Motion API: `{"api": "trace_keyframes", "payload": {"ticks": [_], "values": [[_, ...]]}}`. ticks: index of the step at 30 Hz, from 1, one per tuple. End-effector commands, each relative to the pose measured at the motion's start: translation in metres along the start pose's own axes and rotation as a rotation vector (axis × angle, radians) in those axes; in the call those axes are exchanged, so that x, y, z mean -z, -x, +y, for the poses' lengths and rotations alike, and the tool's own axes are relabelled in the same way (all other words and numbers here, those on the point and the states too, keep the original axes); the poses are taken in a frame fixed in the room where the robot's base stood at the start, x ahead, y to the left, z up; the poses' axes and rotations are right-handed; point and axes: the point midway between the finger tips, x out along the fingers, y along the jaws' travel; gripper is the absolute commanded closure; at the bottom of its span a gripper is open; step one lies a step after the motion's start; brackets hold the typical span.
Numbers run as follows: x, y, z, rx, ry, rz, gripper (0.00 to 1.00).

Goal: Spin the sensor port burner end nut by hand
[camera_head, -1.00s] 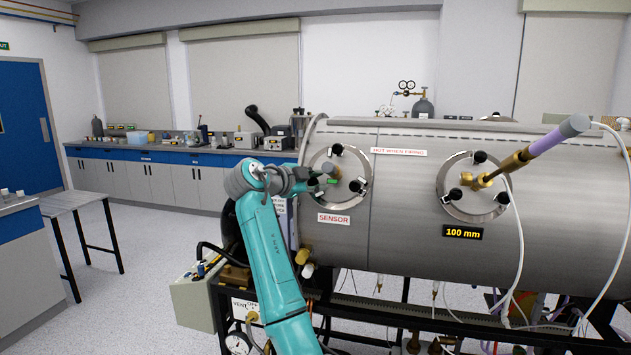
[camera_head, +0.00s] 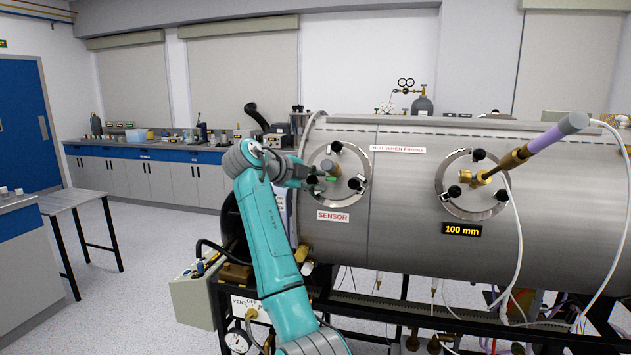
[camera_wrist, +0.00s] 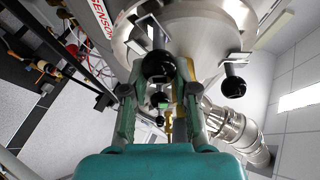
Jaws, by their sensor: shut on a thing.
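The sensor port (camera_head: 338,160) is a round steel flange with black clamp knobs, above the SENSOR label (camera_head: 333,216) on the chamber's left part. The brass burner end nut (camera_head: 328,168) sticks out at its middle and is partly hidden by my gripper (camera_head: 318,181). My gripper is shut on the nut, in front of the flange. In the wrist view, the two fingers of my gripper (camera_wrist: 158,98) close in below a black knob (camera_wrist: 160,66). The nut between them is mostly hidden there, and a small green patch shows.
The steel chamber (camera_head: 410,230) fills the right. A second port (camera_head: 472,185) carries a brass burner with a purple tube (camera_head: 548,141) and white hose. Black knobs stand close around my fingers; another knob (camera_wrist: 234,87) is to their right.

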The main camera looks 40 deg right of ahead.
Motion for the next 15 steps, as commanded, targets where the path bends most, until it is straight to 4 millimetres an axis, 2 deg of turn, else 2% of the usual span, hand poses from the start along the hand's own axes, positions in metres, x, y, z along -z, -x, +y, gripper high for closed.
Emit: {"api": "trace_keyframes", "payload": {"ticks": [6,7,8,15], "values": [[-0.0016,0.0003,0.0013,-0.001,0.004,-0.003,1.0],[-0.0016,0.0003,0.0013,-0.001,0.004,-0.003,0.69],[-0.0016,0.0003,0.0013,-0.001,0.004,-0.003,0.62],[-0.0008,0.0002,0.0005,0.0,0.002,-0.002,0.61]]}}
